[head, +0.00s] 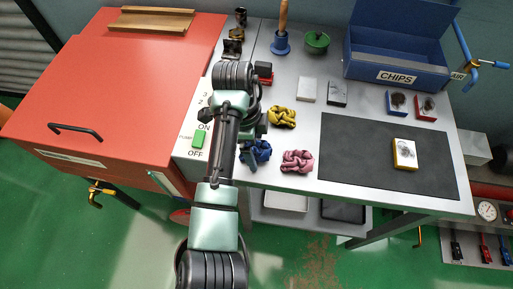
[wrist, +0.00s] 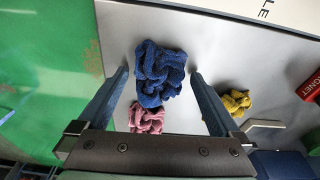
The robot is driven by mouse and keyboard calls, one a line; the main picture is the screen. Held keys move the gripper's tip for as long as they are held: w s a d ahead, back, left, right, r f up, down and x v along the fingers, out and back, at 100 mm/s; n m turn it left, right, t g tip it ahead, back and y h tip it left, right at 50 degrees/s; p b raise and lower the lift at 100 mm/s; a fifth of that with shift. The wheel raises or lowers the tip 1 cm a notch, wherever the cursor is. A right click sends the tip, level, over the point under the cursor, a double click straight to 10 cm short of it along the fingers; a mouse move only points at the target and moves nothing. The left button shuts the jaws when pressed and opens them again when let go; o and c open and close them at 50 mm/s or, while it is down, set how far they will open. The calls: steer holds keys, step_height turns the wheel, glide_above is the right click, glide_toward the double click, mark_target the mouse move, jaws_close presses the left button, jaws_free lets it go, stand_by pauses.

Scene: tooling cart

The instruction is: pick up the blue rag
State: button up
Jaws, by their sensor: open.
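The blue rag (head: 258,152) is a crumpled bundle on the grey cart top near its front edge, partly hidden by my arm in the head view. In the wrist view the blue rag (wrist: 160,73) lies just beyond the fingertips, roughly centred between them. My gripper (wrist: 158,78) is open, with one finger on each side of the picture and nothing held. In the head view my gripper is mostly hidden behind my own arm.
A pink rag (head: 297,161) lies right of the blue one, and a yellow rag (head: 282,117) lies behind. A red cabinet (head: 120,85) stands left. A dark mat (head: 360,165) with a yellow-and-white block (head: 404,154) lies right. A blue chips bin (head: 395,65) stands at the back.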

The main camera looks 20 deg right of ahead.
mark_target(255, 147)
steer(key=c, duration=1.3)
steer(key=shift+r, duration=0.1)
step_height(255, 147, up, 10)
steer(key=shift+f+p, duration=0.1)
steer(key=shift+p, duration=0.65)
